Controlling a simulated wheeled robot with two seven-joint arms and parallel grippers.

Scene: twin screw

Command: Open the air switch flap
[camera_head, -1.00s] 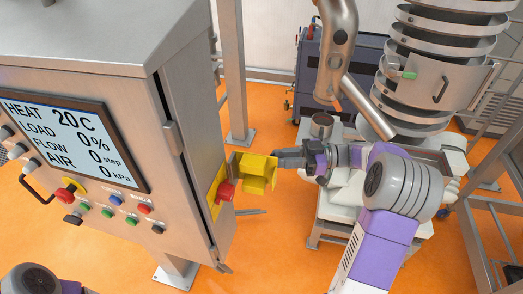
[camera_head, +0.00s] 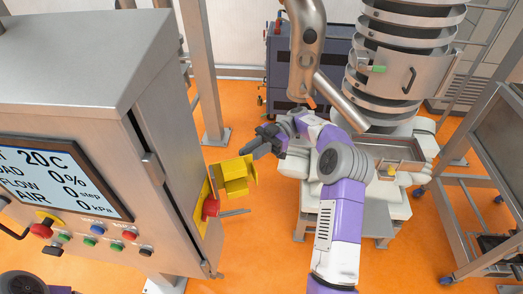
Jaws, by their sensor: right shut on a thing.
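The air switch flap (camera_head: 236,180) is a yellow box-like cover that stands swung out from the right side of the grey cabinet. A red switch knob (camera_head: 210,208) on a yellow plate (camera_head: 200,205) is bare beside it. My right gripper (camera_head: 246,153) reaches in from the right, with its dark fingers at the upper far edge of the flap. It is shut on the flap, though the exact contact is hard to see. My left gripper is out of view; only a piece of my left arm shows at the bottom left.
The grey control cabinet (camera_head: 80,62) with a screen (camera_head: 62,180) and buttons fills the left. A metal post (camera_head: 203,70) stands behind the flap. The ringed machine column (camera_head: 402,60) and a slanting pipe (camera_head: 305,50) are at the back right. Orange floor lies open between.

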